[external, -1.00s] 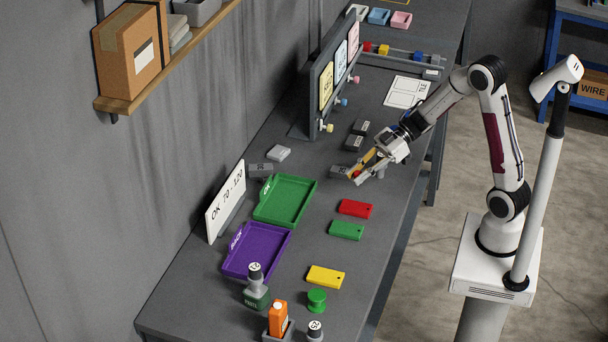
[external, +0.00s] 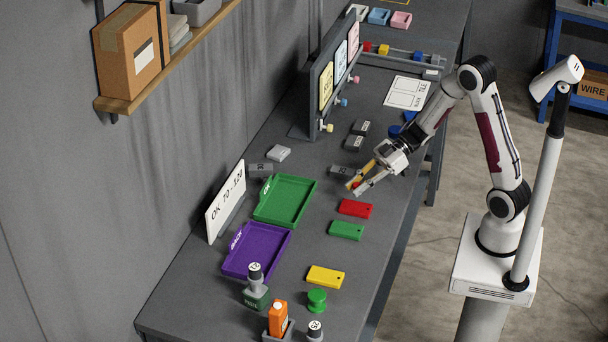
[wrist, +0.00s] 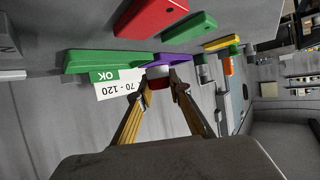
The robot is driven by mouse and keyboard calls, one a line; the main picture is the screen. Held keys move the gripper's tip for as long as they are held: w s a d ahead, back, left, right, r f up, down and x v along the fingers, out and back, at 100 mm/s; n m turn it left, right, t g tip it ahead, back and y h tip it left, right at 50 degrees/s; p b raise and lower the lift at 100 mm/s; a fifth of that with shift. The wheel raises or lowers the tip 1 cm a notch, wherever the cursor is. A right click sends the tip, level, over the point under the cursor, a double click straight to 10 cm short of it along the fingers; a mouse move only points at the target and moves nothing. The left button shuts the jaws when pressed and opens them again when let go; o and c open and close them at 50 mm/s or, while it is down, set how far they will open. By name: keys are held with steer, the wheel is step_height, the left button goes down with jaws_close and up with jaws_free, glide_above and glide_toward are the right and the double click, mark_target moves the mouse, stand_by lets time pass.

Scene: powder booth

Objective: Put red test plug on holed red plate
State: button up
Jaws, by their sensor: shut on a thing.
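My gripper (external: 355,188) is shut on the red test plug (external: 355,183), a small piece mostly hidden by the fingers. In the wrist view the plug (wrist: 158,82) shows red with a pale top between the fingertips of my gripper (wrist: 162,82). The holed red plate (external: 356,209) lies flat on the bench, just below the fingertips in the external picture and apart from the plug. The plate (wrist: 150,14) also shows at the top of the wrist view. Its small hole is near one end.
A green plate (external: 347,230) and a yellow plate (external: 325,277) lie beyond the red one. A green tray (external: 313,187) and a purple tray (external: 283,258) stand to the left. Dark grey blocks (external: 341,172) lie close left of the gripper.

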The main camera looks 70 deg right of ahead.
mark_target(356, 206)
steer(key=shift+f, duration=0.6)
steer(key=shift+f, duration=2.1)
steer(key=shift+f, duration=0.15)
steer(key=o, duration=0.9)
steer(key=shift+d+r, duration=0.1)
steer(key=shift+r, duration=0.1)
steer(key=shift+v, duration=5.95)
